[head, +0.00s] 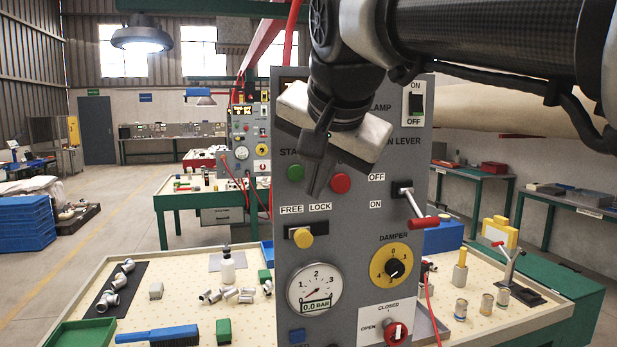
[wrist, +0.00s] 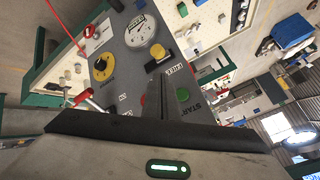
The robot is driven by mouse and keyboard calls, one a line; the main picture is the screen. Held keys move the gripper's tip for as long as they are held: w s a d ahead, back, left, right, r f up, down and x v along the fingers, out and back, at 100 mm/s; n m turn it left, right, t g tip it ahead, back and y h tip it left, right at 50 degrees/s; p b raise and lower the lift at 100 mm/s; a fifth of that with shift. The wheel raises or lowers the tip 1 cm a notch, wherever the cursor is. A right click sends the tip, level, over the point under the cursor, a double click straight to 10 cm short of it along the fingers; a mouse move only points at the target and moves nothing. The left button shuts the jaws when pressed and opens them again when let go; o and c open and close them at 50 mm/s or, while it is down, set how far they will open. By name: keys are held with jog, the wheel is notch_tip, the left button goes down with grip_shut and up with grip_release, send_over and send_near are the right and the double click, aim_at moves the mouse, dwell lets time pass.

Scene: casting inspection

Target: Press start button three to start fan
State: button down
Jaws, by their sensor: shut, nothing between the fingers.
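The grey control panel (head: 360,265) stands upright in front of me. A round green button (head: 295,172) sits under a label beginning "STA", partly hidden by my gripper; the wrist view shows it (wrist: 182,94) by the word START. A red button (head: 341,183) is to its right; I see no number three. My gripper (head: 317,190) is shut and empty, its fingertips in front of the panel between the two buttons. In the wrist view the fingers (wrist: 163,82) are close beside the green button. I cannot tell whether they touch the panel.
The panel also carries a FREE/LOCK yellow knob (head: 303,237), a pressure gauge (head: 315,290), a red-handled lever (head: 420,222), a damper dial (head: 391,265) and a lamp switch (head: 416,103). The pegboard bench (head: 110,268) around it holds castings and a brush (head: 157,335).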

aim_at(302, 171)
jog(key=shift+w+a+p, duration=0.4)
jog(key=shift+w+p, duration=0.2)
jog(key=shift+w, duration=0.8)
jog(key=shift+w+a+p, duration=0.4)
jog(key=shift+w+p, duration=0.2)
jog(key=shift+w, duration=0.85)
jog(key=shift+w+a+p, duration=0.4)
jog(key=shift+w+p, duration=0.2)
jog(key=shift+w, duration=0.8)
jog(key=shift+w, duration=0.15)
jog(key=shift+w+a, duration=0.1)
jog(key=shift+w, duration=0.15)
jog(key=shift+w+a+p, duration=0.1)
jog(key=shift+w+p, duration=0.25)
jog(key=shift+s, duration=0.15)
jog(key=shift+s+d+b, duration=0.2)
jog(key=shift+s+b, duration=0.2)
jog(key=shift+s, duration=0.2)
